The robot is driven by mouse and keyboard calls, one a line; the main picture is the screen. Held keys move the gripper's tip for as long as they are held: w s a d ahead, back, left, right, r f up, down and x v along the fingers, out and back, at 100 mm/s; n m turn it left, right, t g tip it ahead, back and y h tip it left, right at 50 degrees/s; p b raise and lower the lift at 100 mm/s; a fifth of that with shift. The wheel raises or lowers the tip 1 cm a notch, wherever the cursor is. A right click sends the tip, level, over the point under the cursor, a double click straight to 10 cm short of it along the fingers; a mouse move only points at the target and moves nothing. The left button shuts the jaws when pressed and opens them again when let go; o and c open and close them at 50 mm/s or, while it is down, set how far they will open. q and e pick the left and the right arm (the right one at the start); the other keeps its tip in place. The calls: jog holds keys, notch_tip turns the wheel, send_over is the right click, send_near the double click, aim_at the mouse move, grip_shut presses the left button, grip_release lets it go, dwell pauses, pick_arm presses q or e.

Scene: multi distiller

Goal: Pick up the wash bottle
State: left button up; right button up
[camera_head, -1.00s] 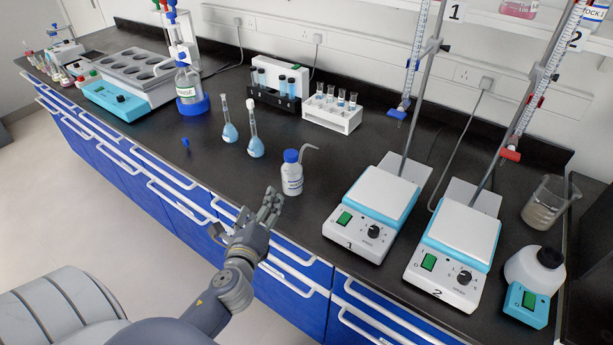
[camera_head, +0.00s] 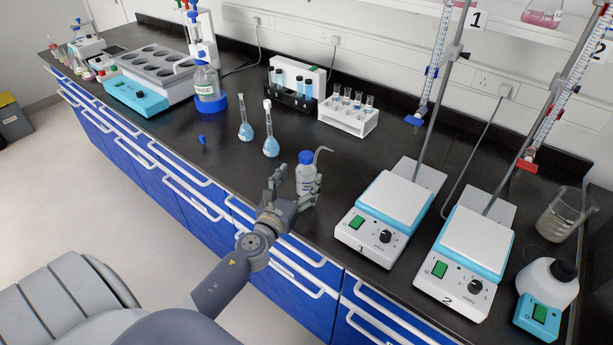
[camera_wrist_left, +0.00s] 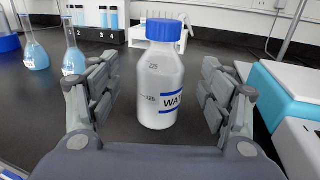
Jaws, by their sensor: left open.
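The wash bottle (camera_head: 306,174) is white with a blue cap and a thin bent spout. It stands upright on the black bench, left of the first stirrer. In the left wrist view the bottle (camera_wrist_left: 160,82) stands ahead of and between the fingers, with "WAT" on its label. My left gripper (camera_head: 292,187) is open at the bench's front edge, its fingers spread on either side of the bottle. In the wrist view there is a visible gap between the bottle and each finger of the gripper (camera_wrist_left: 160,100). My right gripper is not in view.
Two stirrer hotplates stand to the right, plate 1 (camera_head: 390,204) nearest the bottle. Two volumetric flasks, one here (camera_head: 270,146), stand behind left. A white tube rack (camera_head: 348,118) is behind. The bench left of the bottle is largely clear.

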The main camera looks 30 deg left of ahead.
aim_at(306, 170)
pick_arm(q)
jog(key=w, duration=0.4)
jog(key=shift+w+a+f, duration=0.3)
jog(key=shift+w+a, duration=0.05)
jog(key=shift+w, duration=0.05)
jog(key=shift+s, duration=0.1)
jog(key=shift+c, duration=0.4)
jog(key=shift+r, duration=0.1)
jog(key=c, duration=0.8)
